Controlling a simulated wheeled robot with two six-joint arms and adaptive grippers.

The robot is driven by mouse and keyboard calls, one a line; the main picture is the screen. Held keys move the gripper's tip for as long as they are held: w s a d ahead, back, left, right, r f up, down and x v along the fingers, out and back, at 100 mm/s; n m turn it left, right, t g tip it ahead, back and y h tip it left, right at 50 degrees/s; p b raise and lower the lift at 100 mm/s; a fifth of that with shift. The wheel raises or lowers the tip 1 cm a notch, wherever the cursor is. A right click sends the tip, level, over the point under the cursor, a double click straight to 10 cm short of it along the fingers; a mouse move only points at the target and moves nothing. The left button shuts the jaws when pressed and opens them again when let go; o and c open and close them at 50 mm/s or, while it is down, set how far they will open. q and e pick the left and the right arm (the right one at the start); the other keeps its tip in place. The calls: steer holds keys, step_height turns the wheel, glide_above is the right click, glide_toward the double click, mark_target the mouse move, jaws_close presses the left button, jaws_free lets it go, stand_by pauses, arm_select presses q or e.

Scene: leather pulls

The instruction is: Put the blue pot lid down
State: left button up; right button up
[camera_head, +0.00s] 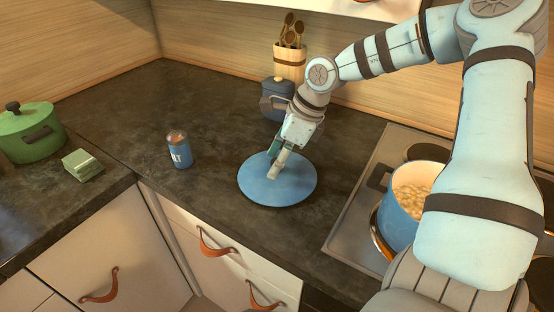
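The blue pot lid (295,190) is a flat round disc in the middle of the dark counter. It looks level and at or very close to the counter top; I cannot tell whether a small gap is under it. My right gripper (274,164) reaches down from the upper right with its fingertips at the middle of the lid. The lid's handle is hidden by the fingers, so I cannot tell whether they are shut on it. The blue pot (402,225) stands uncovered on the stove at right, with pale food in it. My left gripper is not in view.
A blue-labelled shaker (179,150) stands left of the lid. A dark blue canister (277,90) and a wooden utensil holder (290,62) stand behind my gripper. A green pot (30,133) and green folded cloths (82,164) are at far left. Bare counter surrounds the lid's left side.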

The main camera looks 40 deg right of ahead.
mark_target(285, 174)
steer(key=v, duration=0.4)
steer(key=shift+d+r+p, duration=0.1)
steer(key=shift+r+p, duration=0.05)
steer(key=shift+p, duration=0.2)
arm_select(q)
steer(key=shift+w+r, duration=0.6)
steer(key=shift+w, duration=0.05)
arm_select(e)
steer(key=shift+v, duration=1.2)
steer(key=shift+s+d, duration=0.1)
steer(key=shift+s, duration=0.15)
